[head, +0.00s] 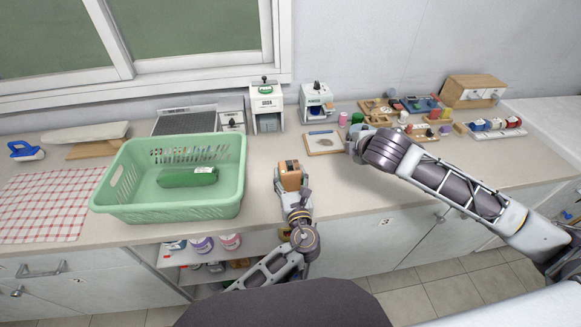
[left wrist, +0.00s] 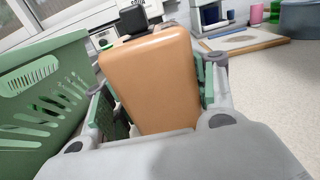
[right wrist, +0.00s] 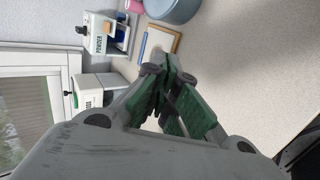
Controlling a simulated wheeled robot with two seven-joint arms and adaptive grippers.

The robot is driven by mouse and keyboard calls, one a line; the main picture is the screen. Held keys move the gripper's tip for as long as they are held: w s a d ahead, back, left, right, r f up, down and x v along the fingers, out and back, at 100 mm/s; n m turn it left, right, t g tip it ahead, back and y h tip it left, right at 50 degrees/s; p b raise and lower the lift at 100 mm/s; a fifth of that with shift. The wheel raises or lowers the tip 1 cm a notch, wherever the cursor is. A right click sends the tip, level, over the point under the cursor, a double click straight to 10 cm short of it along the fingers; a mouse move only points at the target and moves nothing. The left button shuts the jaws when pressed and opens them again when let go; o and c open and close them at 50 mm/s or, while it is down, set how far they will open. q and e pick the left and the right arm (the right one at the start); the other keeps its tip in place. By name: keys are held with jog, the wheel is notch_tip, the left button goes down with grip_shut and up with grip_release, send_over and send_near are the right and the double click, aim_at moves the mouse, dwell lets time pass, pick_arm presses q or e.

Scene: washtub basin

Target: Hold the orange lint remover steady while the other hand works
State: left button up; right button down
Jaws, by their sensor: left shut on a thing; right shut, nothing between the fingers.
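The orange lint remover (head: 289,174) is a rounded block on the counter side near the front edge, to the right of the green basket. My left gripper (head: 291,187) is shut on it. In the left wrist view the lint remover (left wrist: 150,82) stands between the two fingers (left wrist: 160,100), its broad orange face toward the camera. Its underside is hidden, so I cannot tell whether it touches the counter. My right gripper (head: 354,146) is to the right and farther back, near the wooden board, partly hidden by its arm. In the right wrist view its fingers (right wrist: 165,78) are shut and empty.
A green basket (head: 118,207) holding a green item (head: 188,177) stands left. A wooden board with paper (head: 325,142) lies behind. White dispensers (head: 267,106) (head: 316,103) stand at the wall. Trays of small goods (head: 405,107) fill the back right. Counter right of the lint remover is clear.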

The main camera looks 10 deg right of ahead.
aim_at(290, 165)
jog(key=s+a+r+g+y, duration=0.2)
jog(key=s+a+r+y, duration=0.1)
jog(key=s+a, duration=0.4)
jog(key=s+a+r+g+y, duration=0.2)
jog(key=s+a+r+y, duration=0.1)
jog(key=s+a, duration=0.3)
jog(key=a+r, duration=0.1)
jog(key=a, duration=0.1)
jog(key=shift+s+a+g, duration=0.3)
jog(key=shift+s+g, duration=0.1)
jog(key=shift+w+f, duration=0.1)
jog(key=shift+f, duration=0.1)
jog(key=x, duration=0.3)
jog(key=w+x, duration=0.1)
jog(key=x, duration=0.6)
jog(key=shift+w+r, duration=0.1)
jog(key=shift+w, duration=1.25)
jog(key=shift+w, duration=0.15)
